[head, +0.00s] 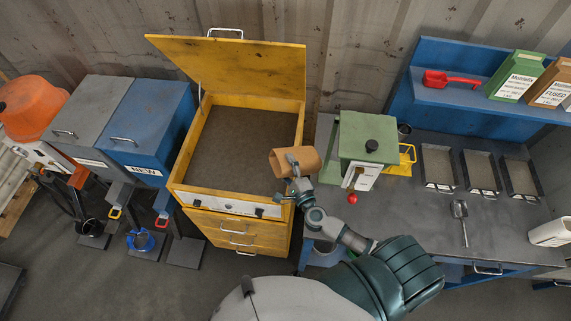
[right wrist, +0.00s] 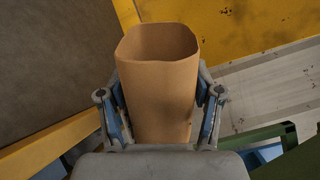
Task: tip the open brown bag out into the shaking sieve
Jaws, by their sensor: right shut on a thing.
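The open brown bag (head: 295,161) is held by my right gripper (head: 293,177) at the right edge of the yellow sieve box. In the right wrist view the bag (right wrist: 158,85) stands between the two fingers (right wrist: 160,115), its open mouth at the far end; its contents cannot be seen. In the head view the bag lies tilted, nearly on its side. The shaking sieve (head: 245,135) is a yellow box with its lid raised and a flat brown-grey surface inside. The sieve surface also shows at the left of the right wrist view (right wrist: 50,70). My left gripper is not in view.
A green machine (head: 366,140) with a red knob stands on the bench just right of the bag. Several trays (head: 437,166) and a scoop (head: 460,212) lie farther right. Grey and blue bins (head: 150,125) and an orange mixer (head: 34,108) stand left of the sieve.

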